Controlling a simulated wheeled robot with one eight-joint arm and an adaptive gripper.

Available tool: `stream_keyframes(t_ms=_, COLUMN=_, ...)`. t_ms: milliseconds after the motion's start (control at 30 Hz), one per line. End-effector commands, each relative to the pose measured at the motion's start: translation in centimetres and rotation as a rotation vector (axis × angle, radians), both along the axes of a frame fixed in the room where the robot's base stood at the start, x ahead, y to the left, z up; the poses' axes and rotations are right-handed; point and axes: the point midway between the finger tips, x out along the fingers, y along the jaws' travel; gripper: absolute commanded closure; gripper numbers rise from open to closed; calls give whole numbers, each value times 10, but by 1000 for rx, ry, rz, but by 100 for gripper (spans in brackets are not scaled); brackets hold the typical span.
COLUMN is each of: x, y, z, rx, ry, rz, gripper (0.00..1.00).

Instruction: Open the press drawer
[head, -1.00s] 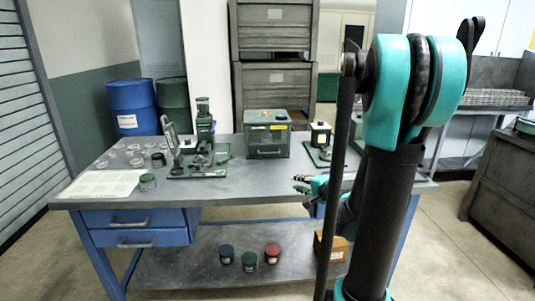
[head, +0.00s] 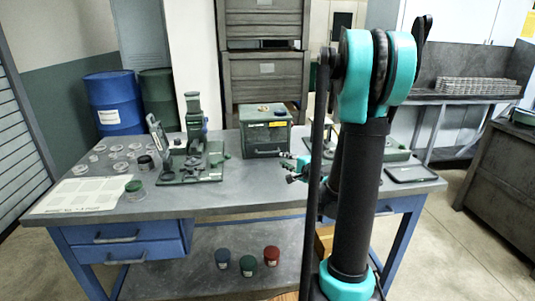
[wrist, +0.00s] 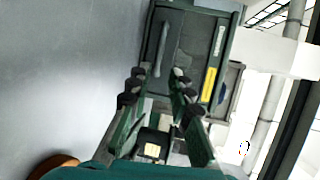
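A green metal box (head: 266,134) with a drawer-like front stands on the workbench in the head view, a yellow label on its front. A horizontal handle (head: 266,153) runs along the lower front. In the wrist view the box (wrist: 181,40) lies ahead, with its handle (wrist: 162,48) just beyond the fingertips. My gripper (wrist: 157,88) is open and empty, its fingers apart on either side. The head view shows my gripper (head: 291,166) low at the box's front right corner, apart from the handle. The front looks closed.
A green press-like device (head: 192,150) stands left of the box. Blue bench drawers (head: 125,240) sit below. Bare bench top (head: 215,200) lies in front of the box.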

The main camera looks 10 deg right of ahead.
Motion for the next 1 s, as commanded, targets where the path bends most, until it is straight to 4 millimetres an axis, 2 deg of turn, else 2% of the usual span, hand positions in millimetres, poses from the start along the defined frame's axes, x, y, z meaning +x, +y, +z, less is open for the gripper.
stream_keyframes(t_ms=33, x=11, y=6, z=-2, rx=0, ry=1, rz=4, gripper=80)
stream_keyframes(t_ms=300, x=59, y=26, z=-13, rx=-1, ry=1, rz=2, gripper=80)
stream_keyframes(t_ms=600, x=105, y=45, z=-23, rx=-2, ry=0, rz=1, gripper=80)
stream_keyframes(t_ms=800, x=119, y=51, z=-26, rx=0, ry=1, rz=1, gripper=80)
stream_keyframes(t_ms=1000, x=122, y=52, z=-26, rx=0, ry=1, rz=0, gripper=80)
